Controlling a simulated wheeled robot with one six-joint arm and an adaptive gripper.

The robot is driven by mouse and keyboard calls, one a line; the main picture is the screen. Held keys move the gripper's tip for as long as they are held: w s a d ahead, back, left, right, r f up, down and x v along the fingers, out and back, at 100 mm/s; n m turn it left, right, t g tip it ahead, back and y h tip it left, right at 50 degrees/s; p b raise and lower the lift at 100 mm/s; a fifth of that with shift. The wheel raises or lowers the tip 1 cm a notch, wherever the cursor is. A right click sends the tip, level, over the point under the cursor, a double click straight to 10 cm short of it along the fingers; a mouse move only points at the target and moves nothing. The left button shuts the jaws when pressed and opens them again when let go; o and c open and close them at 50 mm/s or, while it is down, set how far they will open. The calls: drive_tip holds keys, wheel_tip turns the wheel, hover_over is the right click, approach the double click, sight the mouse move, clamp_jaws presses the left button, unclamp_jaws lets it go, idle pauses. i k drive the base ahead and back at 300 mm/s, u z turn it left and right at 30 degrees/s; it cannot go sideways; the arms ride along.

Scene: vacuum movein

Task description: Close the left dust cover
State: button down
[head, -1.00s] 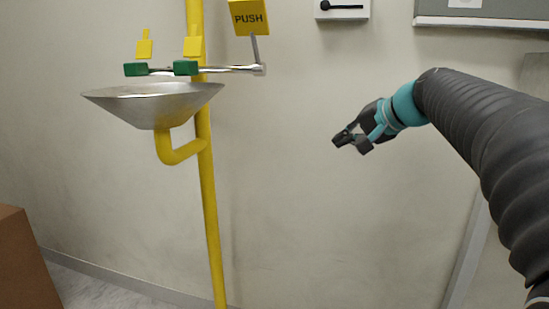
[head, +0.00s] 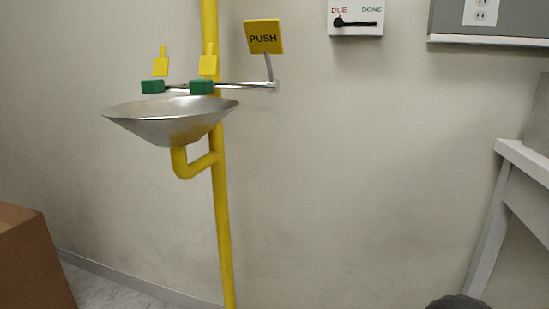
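The eyewash station has a steel bowl (head: 170,124) on a yellow pipe (head: 223,220). Two green spray heads sit above the bowl, the left head (head: 153,87) and the right head (head: 201,87). The left dust cover (head: 160,66) is a yellow flap with a narrow tab, standing upright above the left head, so it is open. The right dust cover (head: 208,65) stands upright above the right head, also open. My gripper is not in view. Only a dark rounded piece, likely part of my arm, shows at the bottom edge.
A yellow PUSH plate (head: 264,37) stands on a lever right of the heads. A white DUE/DONE switch box (head: 355,18) is on the wall. A brown box (head: 36,262) is at lower left and a white-framed stand (head: 487,235) at right. The wall between looks clear.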

sight(160, 64)
drive_tip(key=k, duration=0.5)
drive_tip(key=u, duration=2.25)
drive_tip(key=i, duration=2.2)
drive_tip(key=z, duration=1.75)
